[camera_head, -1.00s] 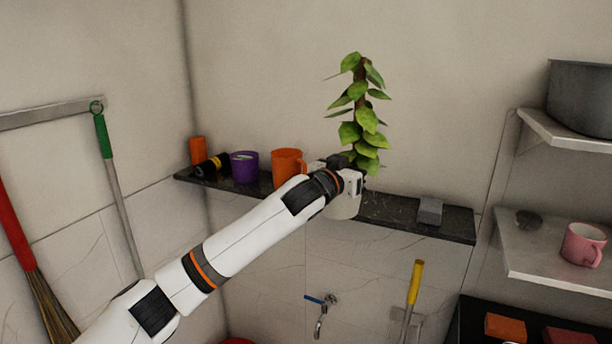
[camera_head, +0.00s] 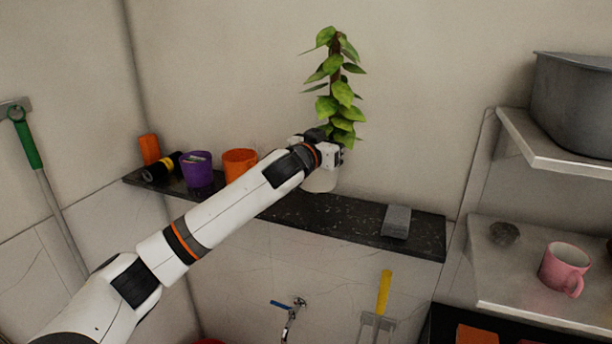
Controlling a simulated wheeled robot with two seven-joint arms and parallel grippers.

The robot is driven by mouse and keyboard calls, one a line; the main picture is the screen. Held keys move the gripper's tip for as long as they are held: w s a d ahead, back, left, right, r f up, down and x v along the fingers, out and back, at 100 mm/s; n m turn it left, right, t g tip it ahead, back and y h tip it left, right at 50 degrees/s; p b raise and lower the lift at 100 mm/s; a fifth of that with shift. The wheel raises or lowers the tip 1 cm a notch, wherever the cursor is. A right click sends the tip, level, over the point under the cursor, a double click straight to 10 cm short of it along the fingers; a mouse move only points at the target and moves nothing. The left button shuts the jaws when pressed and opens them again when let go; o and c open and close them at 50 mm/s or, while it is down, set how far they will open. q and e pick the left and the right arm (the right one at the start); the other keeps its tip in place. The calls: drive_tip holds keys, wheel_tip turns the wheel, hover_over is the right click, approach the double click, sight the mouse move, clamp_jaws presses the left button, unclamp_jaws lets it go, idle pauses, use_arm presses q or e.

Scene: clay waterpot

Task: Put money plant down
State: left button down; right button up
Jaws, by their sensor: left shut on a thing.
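The money plant (camera_head: 338,85) is a tall stem with green leaves in a whitish pot (camera_head: 320,181). It stands upright above the middle of the dark shelf (camera_head: 300,211) on the back wall. My left gripper (camera_head: 328,155) is shut on the money plant at the top of its pot. The gripper and wrist hide part of the pot. I cannot tell whether the pot's base touches the shelf. My right gripper is not in view.
An orange mug (camera_head: 240,164), a purple cup (camera_head: 197,170), a dark roll (camera_head: 160,167) and an orange block (camera_head: 149,149) stand on the shelf's left. A grey block (camera_head: 397,221) lies at its right. Metal shelves (camera_head: 540,290) hold a pink mug (camera_head: 564,268) and a grey pot (camera_head: 575,105). A tap (camera_head: 290,310) is below.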

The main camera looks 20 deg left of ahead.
sight(326, 173)
use_arm(q)
wheel_tip(326, 173, down, 4)
drive_tip(key=shift+w+p, duration=0.15)
drive_tip(key=shift+p, duration=0.15)
drive_tip(key=shift+f, duration=1.6)
drive_tip(key=c, duration=1.7)
unclamp_jaws()
drive_tip(key=shift+f, duration=0.25)
drive_tip(key=shift+c, duration=0.2)
drive_tip(key=o, duration=0.4)
drive_tip(key=shift+r, duration=0.1)
drive_tip(key=shift+o, duration=0.2)
drive_tip(key=shift+s, duration=0.2)
